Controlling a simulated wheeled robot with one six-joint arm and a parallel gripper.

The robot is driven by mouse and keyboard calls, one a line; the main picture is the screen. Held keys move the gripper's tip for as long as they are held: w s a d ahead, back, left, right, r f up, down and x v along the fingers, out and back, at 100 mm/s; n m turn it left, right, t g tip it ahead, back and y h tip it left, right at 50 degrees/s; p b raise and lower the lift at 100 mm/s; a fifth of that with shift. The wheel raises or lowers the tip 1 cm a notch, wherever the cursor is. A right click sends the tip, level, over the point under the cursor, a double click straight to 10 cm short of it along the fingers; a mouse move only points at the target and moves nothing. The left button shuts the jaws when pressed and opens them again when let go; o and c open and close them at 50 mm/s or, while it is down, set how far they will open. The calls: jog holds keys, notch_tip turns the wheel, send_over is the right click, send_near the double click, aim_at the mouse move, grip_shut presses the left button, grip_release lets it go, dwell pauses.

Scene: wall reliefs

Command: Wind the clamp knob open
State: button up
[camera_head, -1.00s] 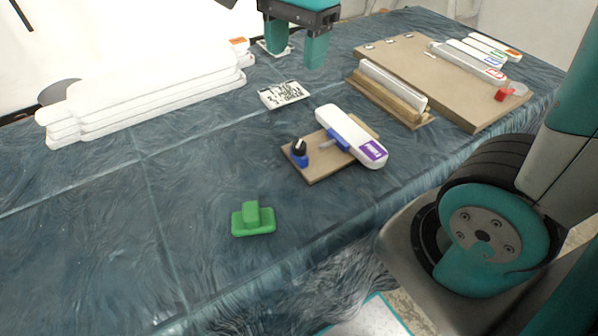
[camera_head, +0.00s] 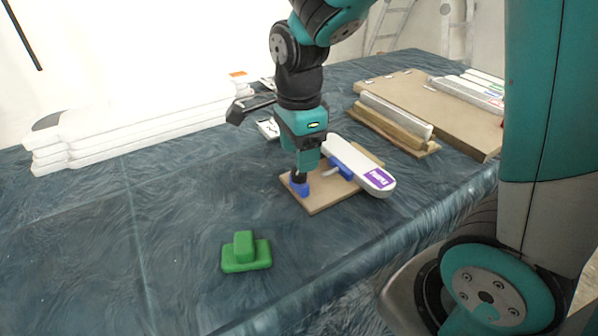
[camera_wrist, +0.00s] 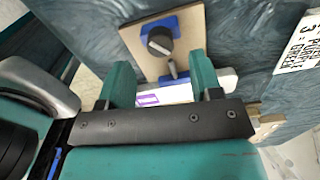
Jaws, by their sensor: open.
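The clamp's black knob (camera_wrist: 160,41) sits on a blue base (camera_head: 299,188) at the left end of a small wooden board (camera_head: 318,203). A white bar with a purple label (camera_head: 377,179) lies across the board, under the blue clamp arm (camera_head: 341,168). My gripper (camera_head: 307,167) points down over the knob and hides most of it in the head view. In the wrist view my gripper (camera_wrist: 160,75) is open, its two teal fingers apart and empty. The knob shows beyond the fingertips, between their lines; contact cannot be told.
A green block (camera_head: 246,253) lies on the blue-grey table in front. White stacked boards (camera_head: 130,135) are at the back left. A wooden holder with a pale bar (camera_head: 396,115) and a large board (camera_head: 462,128) stand at the right. The front left table is clear.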

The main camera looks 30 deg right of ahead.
notch_tip(320, 180, down, 4)
jog(key=shift+f+b, duration=0.1)
jog(key=shift+b, duration=0.2)
jog(key=c, duration=0.9)
jog(key=shift+c, duration=0.2)
jog(key=shift+n+p, duration=0.35)
jog(key=shift+n, duration=0.05)
